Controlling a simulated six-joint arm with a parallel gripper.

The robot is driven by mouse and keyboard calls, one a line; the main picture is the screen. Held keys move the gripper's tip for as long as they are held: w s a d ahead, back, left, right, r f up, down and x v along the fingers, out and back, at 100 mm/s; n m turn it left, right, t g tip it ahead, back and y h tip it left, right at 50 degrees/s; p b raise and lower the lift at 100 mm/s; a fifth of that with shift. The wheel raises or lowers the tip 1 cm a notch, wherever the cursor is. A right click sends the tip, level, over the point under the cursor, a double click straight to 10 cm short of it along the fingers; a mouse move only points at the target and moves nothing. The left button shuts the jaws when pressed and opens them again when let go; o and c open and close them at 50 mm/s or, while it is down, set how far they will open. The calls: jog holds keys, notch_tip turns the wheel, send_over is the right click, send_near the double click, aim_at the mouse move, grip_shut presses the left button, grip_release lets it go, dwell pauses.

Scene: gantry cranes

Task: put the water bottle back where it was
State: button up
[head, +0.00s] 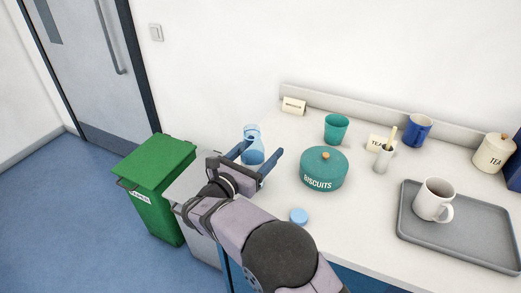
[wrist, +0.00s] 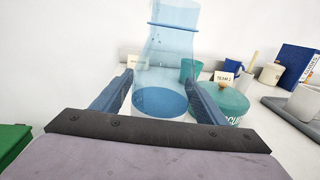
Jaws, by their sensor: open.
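The water bottle (head: 252,146) is clear blue and narrows toward the top. It stands upright near the left end of the white counter, and in the wrist view (wrist: 168,60) it rises straight ahead. My gripper (head: 257,158) is open, with its two fingers reaching toward the bottle's left and right sides. In the wrist view the bottle's base shows between the fingers (wrist: 160,90). I cannot tell whether either finger touches it. A small blue round cap (head: 298,216) lies on the counter near the front edge, right of my arm.
A teal biscuit tin (head: 324,170) stands close to the right of my gripper. A teal cup (head: 336,128), a blue mug (head: 417,130) and small cards are behind. A grey tray (head: 473,243) holds a white mug (head: 433,200). A green bin (head: 158,185) stands left of the counter.

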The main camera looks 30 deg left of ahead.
jog(key=shift+r, duration=0.1)
jog(key=b, duration=0.2)
send_near(246, 164)
jog(key=w, duration=0.5)
jog(key=shift+d, duration=0.25)
jog(key=shift+d, duration=0.1)
